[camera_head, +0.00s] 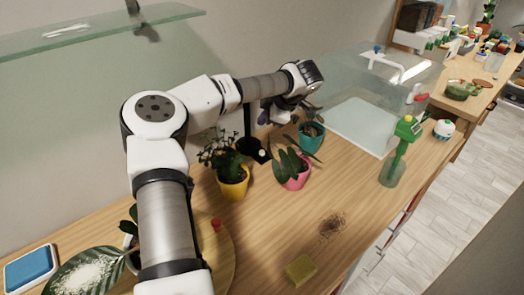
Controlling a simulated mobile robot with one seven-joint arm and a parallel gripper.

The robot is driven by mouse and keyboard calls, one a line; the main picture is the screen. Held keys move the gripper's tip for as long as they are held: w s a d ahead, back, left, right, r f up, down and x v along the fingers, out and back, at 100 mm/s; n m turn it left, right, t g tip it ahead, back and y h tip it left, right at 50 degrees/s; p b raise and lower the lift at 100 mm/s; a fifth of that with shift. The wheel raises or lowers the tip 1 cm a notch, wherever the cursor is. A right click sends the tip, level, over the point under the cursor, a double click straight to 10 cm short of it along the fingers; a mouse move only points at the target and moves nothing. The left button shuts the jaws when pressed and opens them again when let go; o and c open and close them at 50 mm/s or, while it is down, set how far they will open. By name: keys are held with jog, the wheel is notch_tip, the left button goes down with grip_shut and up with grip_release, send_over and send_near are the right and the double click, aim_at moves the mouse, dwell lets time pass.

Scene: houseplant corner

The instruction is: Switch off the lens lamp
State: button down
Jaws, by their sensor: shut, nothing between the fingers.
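A dark upright post on a black base (250,147) stands behind the yellow pot. A small pale knob shows at the base's right side. This may be the lens lamp, but its upper part is hidden behind my arm, and I cannot tell whether it is lit. My gripper (268,118) is at the end of my outstretched arm, pointing down, shut and empty. It is just right of the post and above the black base in the picture. I cannot tell whether it touches anything.
Plants in a yellow pot (233,187), a pink pot (295,180) and a teal pot (312,140) stand close by. A green-topped spray bottle (393,165), a spill of soil (332,226) and a yellow sponge (300,270) are on the wooden top. The front middle is mostly clear.

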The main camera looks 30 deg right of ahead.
jog(key=shift+f, duration=0.2)
jog(key=b, duration=0.5)
send_near(260, 150)
jog(key=shift+w+r+x, duration=0.15)
jog(key=shift+w+x, duration=0.05)
jog(key=shift+x, duration=0.7)
jog(key=shift+w+r+x, duration=0.1)
jog(key=shift+w+x, duration=0.05)
jog(key=shift+x, duration=0.8)
jog(key=shift+w+r+x, duration=0.15)
jog(key=shift+w+x, duration=0.05)
jog(key=shift+x, duration=0.7)
jog(key=shift+a, duration=0.1)
jog(key=shift+f+b, duration=0.3)
jog(key=shift+f, duration=0.1)
jog(key=shift+s+f+b, duration=0.1)
jog(key=shift+f+b, duration=0.4)
jog(key=shift+f, duration=0.15)
jog(key=shift+r, duration=0.1)
jog(key=shift+r+p, duration=0.4)
jog(key=shift+r, duration=0.55)
jog(key=shift+r+p, duration=1.25)
jog(key=shift+r, duration=1.15)
